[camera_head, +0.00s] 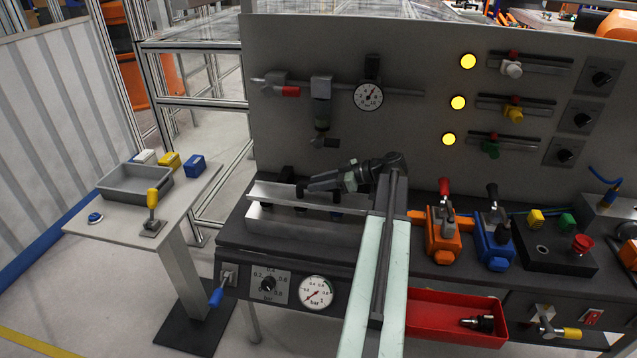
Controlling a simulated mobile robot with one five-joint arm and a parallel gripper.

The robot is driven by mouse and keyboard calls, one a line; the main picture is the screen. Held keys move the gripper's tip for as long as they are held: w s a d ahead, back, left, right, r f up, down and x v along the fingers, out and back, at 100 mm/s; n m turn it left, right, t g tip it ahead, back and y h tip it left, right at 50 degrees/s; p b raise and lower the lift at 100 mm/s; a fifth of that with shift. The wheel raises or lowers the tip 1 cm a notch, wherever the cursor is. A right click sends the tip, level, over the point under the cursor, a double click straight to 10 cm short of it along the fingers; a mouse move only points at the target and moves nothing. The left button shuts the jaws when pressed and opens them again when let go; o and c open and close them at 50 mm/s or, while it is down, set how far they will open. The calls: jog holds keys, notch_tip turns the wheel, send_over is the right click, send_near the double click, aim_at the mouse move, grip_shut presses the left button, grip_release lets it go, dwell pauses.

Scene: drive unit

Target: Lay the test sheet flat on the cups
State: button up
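A thin, pale metal strip that looks like the test sheet (276,191) lies lengthwise over the left part of the bench. A dark gap separates it from a silver block (300,231) below. Small dark round shapes, probably the cups (267,206), show in that gap; most of them are hidden. Another dark shape (286,174) stands behind the strip. My gripper (303,187) points left, low over the middle of the strip. Its fingertips are dark and small, and I cannot tell whether they touch the strip or hold it.
A red tray (440,320) holds a dark fitting on the right. Orange (441,240) and blue (494,245) lever valves stand right of my arm. A grey panel with a gauge (369,97) rises behind. A side table with a grey bin (125,196) stands left.

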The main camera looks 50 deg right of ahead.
jog(key=shift+o, duration=0.6)
jog(key=shift+r+p, duration=0.4)
jog(key=shift+p, duration=0.05)
jog(key=p+v, duration=0.5)
jog(key=v, duration=0.7)
jog(key=shift+r, duration=0.2)
